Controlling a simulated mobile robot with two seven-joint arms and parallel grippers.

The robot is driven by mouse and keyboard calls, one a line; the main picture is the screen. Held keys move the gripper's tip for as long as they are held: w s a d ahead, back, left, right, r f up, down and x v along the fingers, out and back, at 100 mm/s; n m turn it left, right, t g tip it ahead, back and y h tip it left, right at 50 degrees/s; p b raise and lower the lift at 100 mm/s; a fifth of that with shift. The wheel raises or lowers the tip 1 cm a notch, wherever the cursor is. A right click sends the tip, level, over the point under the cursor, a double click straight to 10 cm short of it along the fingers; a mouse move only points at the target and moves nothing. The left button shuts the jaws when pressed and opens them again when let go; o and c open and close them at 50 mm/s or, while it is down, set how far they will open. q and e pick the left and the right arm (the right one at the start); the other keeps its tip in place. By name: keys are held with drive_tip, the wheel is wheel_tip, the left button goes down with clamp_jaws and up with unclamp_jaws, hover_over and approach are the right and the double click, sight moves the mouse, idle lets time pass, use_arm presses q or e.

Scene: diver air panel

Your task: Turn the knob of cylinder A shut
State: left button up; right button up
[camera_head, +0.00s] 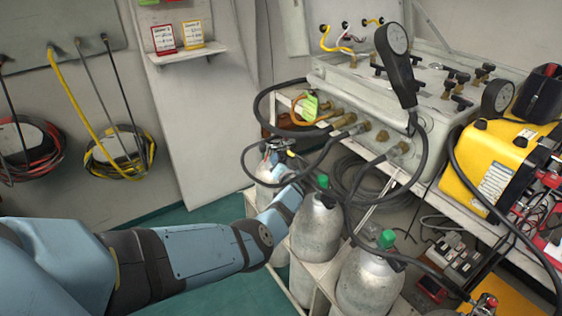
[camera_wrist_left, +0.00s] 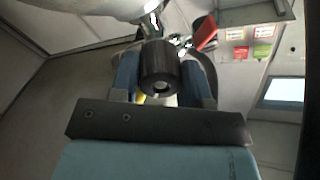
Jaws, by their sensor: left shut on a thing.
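Grey gas cylinders stand in a white rack. The farthest cylinder (camera_head: 264,192) is partly hidden behind my left wrist. My left gripper (camera_head: 282,171) is at the valve on its top. In the left wrist view the two blue fingers of the gripper (camera_wrist_left: 161,78) close from both sides on a dark round knob (camera_wrist_left: 158,62). A red lever (camera_wrist_left: 205,33) shows behind the knob. I cannot read a letter on any cylinder. My right gripper is not in view.
Two nearer cylinders have green knobs, one in the middle (camera_head: 323,181) and one in front (camera_head: 387,239). Black hoses loop close above my gripper from the grey air panel (camera_head: 375,98). A yellow case (camera_head: 490,160) stands on the bench at right. Green floor is open left of the rack.

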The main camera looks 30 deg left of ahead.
use_arm(q)
drive_tip(key=m, duration=0.5)
drive_tip(key=shift+a+r+m, duration=0.15)
drive_tip(key=shift+m, duration=0.25)
drive_tip(key=shift+m+p, duration=0.3)
drive_tip(key=shift+m, duration=1.6)
drive_tip(key=o, duration=0.9)
